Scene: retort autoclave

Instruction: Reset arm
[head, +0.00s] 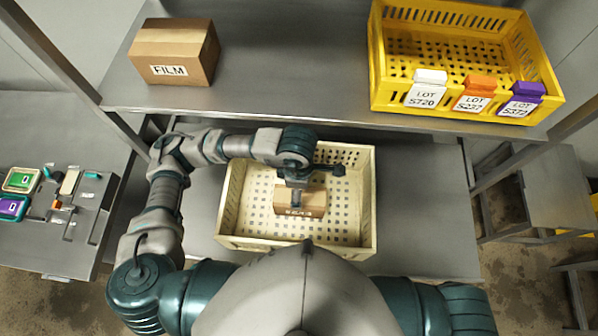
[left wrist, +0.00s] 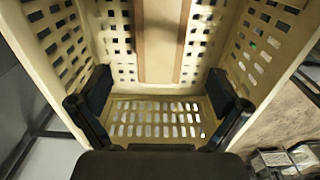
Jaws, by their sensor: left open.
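My left arm comes in from the left and bends over the cream crate (head: 228,205). My left gripper (head: 297,196) points down into the crate, at a cardboard box (head: 313,207) lying inside. In the left wrist view my left gripper (left wrist: 160,108) has its two dark fingers wide apart, with nothing between them but the crate's slotted wall behind. The box (left wrist: 163,40) shows there at the top centre, beyond the fingertips. From the head the gripper hides part of the box, and I cannot tell if they touch. My right gripper is not in view.
A shelf above holds a FILM box (head: 172,55) and a yellow crate (head: 378,75) with white, orange and purple LOT tags. The shelf's front edge runs just behind my arm. A side table (head: 60,240) at left bears small items. The shelf middle is clear.

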